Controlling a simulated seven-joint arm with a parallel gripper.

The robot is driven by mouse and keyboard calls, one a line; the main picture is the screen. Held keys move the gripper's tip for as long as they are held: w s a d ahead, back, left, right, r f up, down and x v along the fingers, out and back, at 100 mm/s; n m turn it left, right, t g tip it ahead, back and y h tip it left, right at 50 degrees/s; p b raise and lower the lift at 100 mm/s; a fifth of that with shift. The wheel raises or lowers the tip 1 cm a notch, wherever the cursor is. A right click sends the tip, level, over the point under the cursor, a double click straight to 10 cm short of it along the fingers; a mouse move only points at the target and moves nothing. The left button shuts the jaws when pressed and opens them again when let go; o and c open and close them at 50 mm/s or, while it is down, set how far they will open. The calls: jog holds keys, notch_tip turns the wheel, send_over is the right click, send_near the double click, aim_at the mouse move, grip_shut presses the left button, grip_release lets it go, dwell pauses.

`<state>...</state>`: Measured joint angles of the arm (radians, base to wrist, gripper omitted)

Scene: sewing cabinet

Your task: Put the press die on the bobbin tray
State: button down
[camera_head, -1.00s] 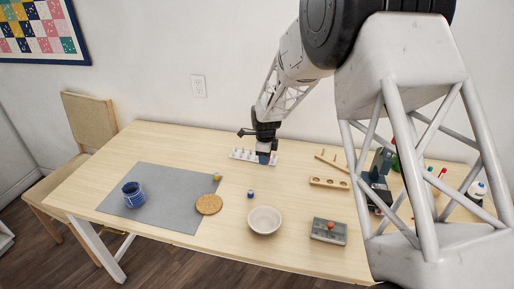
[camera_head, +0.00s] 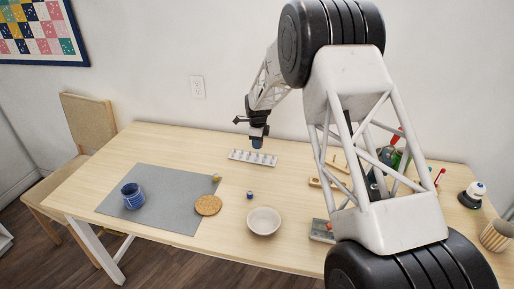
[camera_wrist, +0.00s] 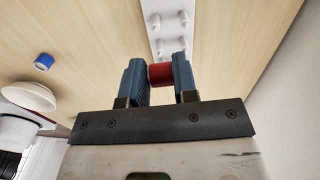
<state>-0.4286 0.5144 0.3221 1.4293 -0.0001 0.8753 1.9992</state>
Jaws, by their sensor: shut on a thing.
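My gripper (camera_head: 257,146) is above the back of the table. In the wrist view its two blue fingers (camera_wrist: 160,80) are shut on a short red cylinder, which I take to be the press die (camera_wrist: 160,73). The die is too small to make out in the head view. The bobbin tray (camera_head: 252,160) is a long white tray with rows of pegs, lying just below the gripper. In the wrist view the tray (camera_wrist: 170,31) runs behind the held die, and the fingers hide part of it. The exact height gap is unclear.
A small blue cylinder (camera_head: 250,195) stands on the table, with a white bowl (camera_head: 264,221) in front of it. My arm hides part of the crowded right side.

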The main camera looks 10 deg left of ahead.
jog(key=shift+w+a+f, duration=0.1)
jog(key=shift+w+a, duration=0.25)
jog(key=shift+w, duration=0.35)
jog(key=shift+f, duration=1.75)
jog(key=shift+f, duration=0.6)
jog(key=c, duration=0.9)
grip_release()
jog(key=shift+f, duration=0.1)
notch_tip(320, 180, up, 14)
jog(key=shift+f, duration=0.25)
jog(key=shift+d, duration=0.1)
